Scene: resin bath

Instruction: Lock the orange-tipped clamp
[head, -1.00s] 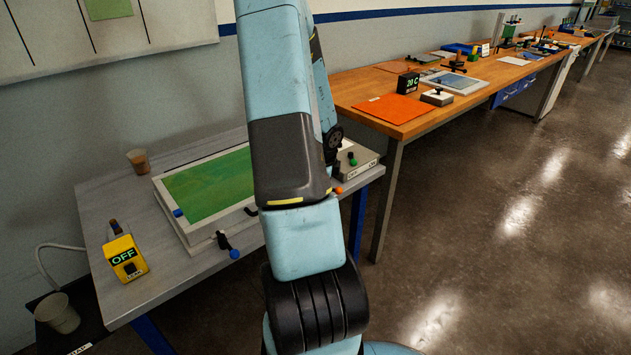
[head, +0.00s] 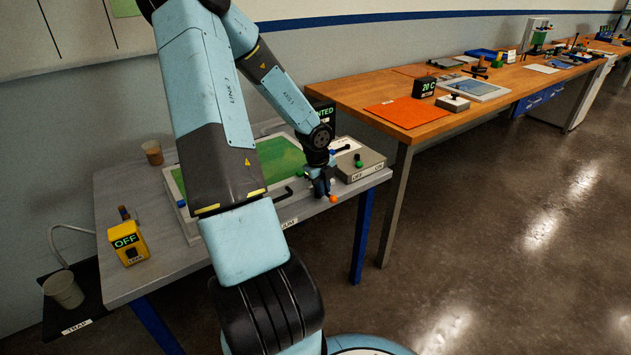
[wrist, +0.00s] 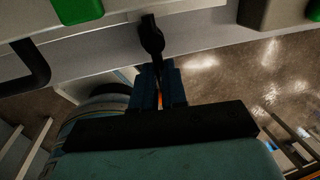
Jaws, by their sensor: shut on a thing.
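The orange-tipped clamp (head: 333,199) is at the near right corner of the bath's pale frame (head: 192,228), with its orange tip showing beside my fingers. My gripper (head: 321,189) is at this clamp, at the bench's front edge. In the wrist view, my gripper (wrist: 160,92) is shut on the clamp's dark lever (wrist: 152,38). A little orange shows between the fingers. The clamp's base is partly hidden, so I cannot tell if it is locked. A green sheet (head: 277,160) lies inside the frame, partly behind my arm.
A box with a green knob (head: 368,165) and OFF/ON label stands just right of the gripper. A blue-tipped clamp (head: 181,203) is at the frame's left. A yellow box reading OFF (head: 126,243) and a cup (head: 153,152) stand left. Floor to the right is clear.

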